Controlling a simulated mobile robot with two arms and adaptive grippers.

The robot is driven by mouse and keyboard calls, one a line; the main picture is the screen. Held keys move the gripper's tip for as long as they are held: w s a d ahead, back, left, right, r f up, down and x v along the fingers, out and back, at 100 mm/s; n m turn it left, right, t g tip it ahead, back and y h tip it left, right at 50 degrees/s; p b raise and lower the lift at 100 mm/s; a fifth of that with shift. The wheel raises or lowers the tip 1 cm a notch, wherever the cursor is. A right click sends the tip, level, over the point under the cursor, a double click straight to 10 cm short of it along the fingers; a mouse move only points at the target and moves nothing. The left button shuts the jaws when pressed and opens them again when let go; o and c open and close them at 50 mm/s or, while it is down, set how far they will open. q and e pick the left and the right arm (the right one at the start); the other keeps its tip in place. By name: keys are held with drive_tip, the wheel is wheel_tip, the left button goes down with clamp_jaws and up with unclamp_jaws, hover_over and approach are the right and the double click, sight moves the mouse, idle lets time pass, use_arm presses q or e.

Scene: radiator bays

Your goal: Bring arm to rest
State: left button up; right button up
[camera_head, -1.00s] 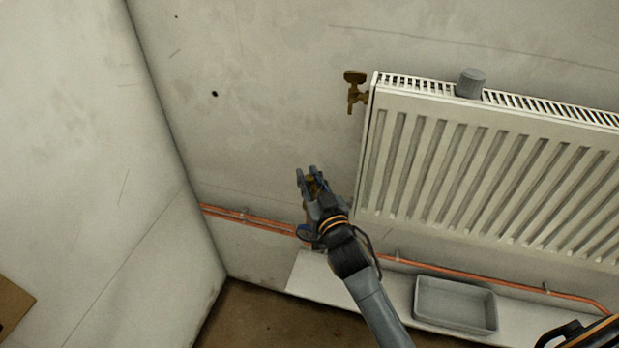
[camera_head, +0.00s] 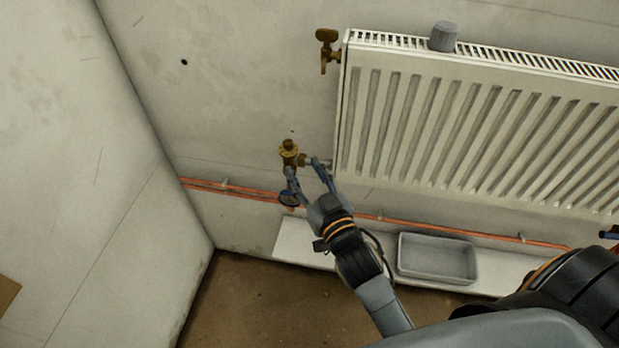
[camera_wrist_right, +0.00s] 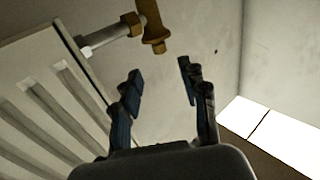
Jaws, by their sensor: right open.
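My right gripper (camera_head: 303,168) is open, its two fingers spread just below a brass valve (camera_head: 289,149) at the radiator's lower left corner. In the right wrist view the open fingers (camera_wrist_right: 160,72) have nothing between them. The brass valve (camera_wrist_right: 153,30) shows there beyond the fingertips, apart from them, joined by a nut and pale pipe to the radiator. In the head view the fingers partly overlap the valve's lower part.
A white radiator (camera_head: 440,130) fills the right, with an upper brass valve (camera_head: 326,45) and a grey cylinder (camera_head: 443,36) on top. Copper pipes (camera_head: 235,190) run along the wall. A grey tray (camera_head: 437,258) lies on a white ledge (camera_head: 290,245). The left wall is bare.

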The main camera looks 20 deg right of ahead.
drive_tip(key=shift+s, duration=1)
drive_tip(key=shift+f, duration=0.1)
drive_tip(key=s+a+f+g, duration=0.1)
drive_tip(key=s+f+g, duration=0.2)
drive_tip(key=f, duration=0.8)
drive_tip(key=s+f+n+g, duration=0.1)
drive_tip(key=s+f+g, duration=0.1)
drive_tip(key=f, duration=0.9)
drive_tip(key=s+a+f+g, duration=0.1)
drive_tip(key=s+f+g, duration=0.2)
drive_tip(key=f, duration=0.8)
drive_tip(key=s+d+f+g, duration=0.2)
drive_tip(key=s+f+g, duration=0.1)
drive_tip(key=s+f, duration=0.4)
drive_tip(key=s+d+f+g+p, duration=0.1)
drive_tip(key=s+d+f+g, duration=0.2)
drive_tip(key=s+f, duration=0.4)
drive_tip(key=s+d+f+g, duration=0.2)
drive_tip(key=s+f, duration=0.5)
drive_tip(key=s, duration=1)
drive_tip(key=shift+d+f+n+g+h, duration=0.15)
drive_tip(key=shift+d+n+g+h, duration=0.15)
drive_tip(key=shift+d+n+g, duration=0.15)
drive_tip(key=shift+a, duration=0.1)
